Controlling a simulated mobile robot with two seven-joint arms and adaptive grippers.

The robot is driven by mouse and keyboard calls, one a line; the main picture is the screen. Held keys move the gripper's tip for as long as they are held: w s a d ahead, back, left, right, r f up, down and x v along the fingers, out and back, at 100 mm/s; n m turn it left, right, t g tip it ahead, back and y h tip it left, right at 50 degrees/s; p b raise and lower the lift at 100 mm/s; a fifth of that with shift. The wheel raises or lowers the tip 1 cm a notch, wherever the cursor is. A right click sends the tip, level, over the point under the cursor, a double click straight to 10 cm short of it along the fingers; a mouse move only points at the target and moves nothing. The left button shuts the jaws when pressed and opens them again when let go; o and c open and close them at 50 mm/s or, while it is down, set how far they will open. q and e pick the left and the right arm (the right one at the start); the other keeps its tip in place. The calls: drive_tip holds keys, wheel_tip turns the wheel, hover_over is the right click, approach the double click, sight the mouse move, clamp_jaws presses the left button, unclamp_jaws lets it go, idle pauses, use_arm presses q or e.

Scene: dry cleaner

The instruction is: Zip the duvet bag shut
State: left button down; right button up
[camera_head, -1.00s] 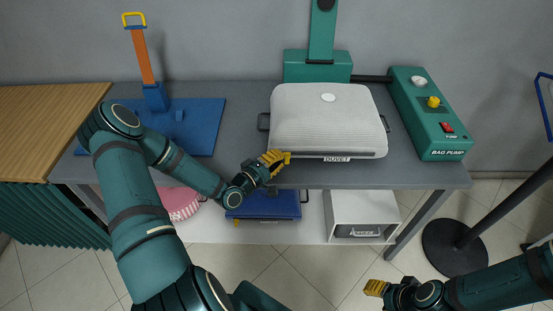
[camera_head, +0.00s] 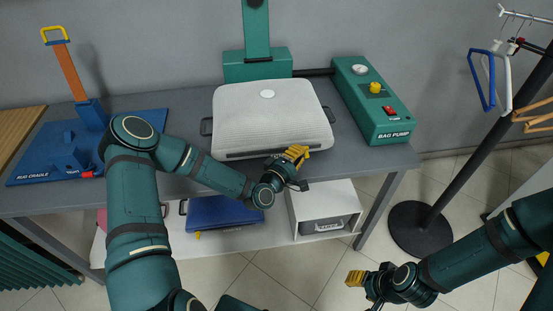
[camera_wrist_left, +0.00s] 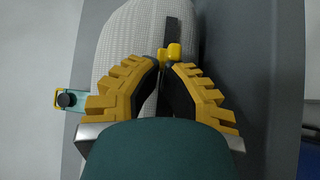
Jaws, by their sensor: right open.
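The duvet bag (camera_head: 270,115), a pale ribbed puffy bag with a round white valve (camera_head: 267,94) on top, lies on the grey table. A dark strip (camera_head: 245,154) runs along its front edge; it also shows in the left wrist view (camera_wrist_left: 172,32). My left gripper (camera_head: 297,153) is at the right part of the bag's front edge. In the left wrist view its fingers (camera_wrist_left: 167,66) close in around a small yellow zip pull (camera_wrist_left: 174,51) at the strip. My right gripper (camera_head: 356,278) is open and empty, in front of the table.
The green bag pump (camera_head: 375,105) stands right of the bag. A blue rug cradle (camera_head: 75,150) is at the left of the table. A blue case (camera_head: 222,211) and white box (camera_head: 325,212) sit on the shelf below. A hanger stand (camera_head: 470,165) is at right.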

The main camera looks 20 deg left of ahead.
sight(306, 153)
use_arm(q)
drive_tip(key=shift+w+d, duration=0.45)
drive_tip(key=shift+d, duration=0.25)
drive_tip(key=shift+w+d, duration=0.4)
drive_tip(key=shift+d, duration=0.25)
use_arm(e)
drive_tip(key=shift+f, duration=0.3)
use_arm(q)
drive_tip(key=shift+a+b, duration=0.15)
drive_tip(key=shift+b, duration=0.15)
use_arm(e)
drive_tip(key=shift+f, duration=0.1)
